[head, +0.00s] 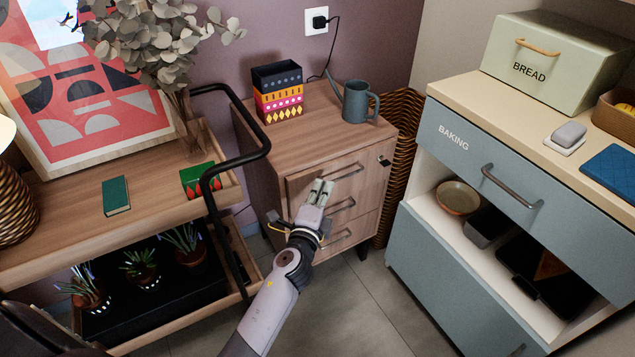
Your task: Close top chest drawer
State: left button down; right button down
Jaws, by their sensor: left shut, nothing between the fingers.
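The wooden chest (325,118) stands against the wall in the middle of the head view, with several drawers that have metal bar handles. Its top drawer (300,188) seems to stick out slightly at its left side; how far is hard to tell. My left gripper (319,186) is shut and empty, with its fingers pointing at the top drawer's front. It covers part of the drawer fronts, and I cannot tell whether it touches them. My right gripper is not in view.
A patterned box (278,95) and a grey watering can (357,102) stand on the chest. A trolley with a black handle (250,150) is close on the left. A wicker basket (402,125) and blue cabinet (470,150) are on the right. The floor (355,300) in front is clear.

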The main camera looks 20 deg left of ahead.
aim_at(314, 173)
pick_arm(q)
jog(key=shift+w+a, duration=0.7)
jog(key=shift+a, duration=0.3)
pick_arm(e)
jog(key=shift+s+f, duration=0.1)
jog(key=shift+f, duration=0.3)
pick_arm(q)
jog(key=shift+w+a+r, duration=0.1)
jog(key=shift+w+a, duration=0.6)
jog(key=shift+a, duration=0.2)
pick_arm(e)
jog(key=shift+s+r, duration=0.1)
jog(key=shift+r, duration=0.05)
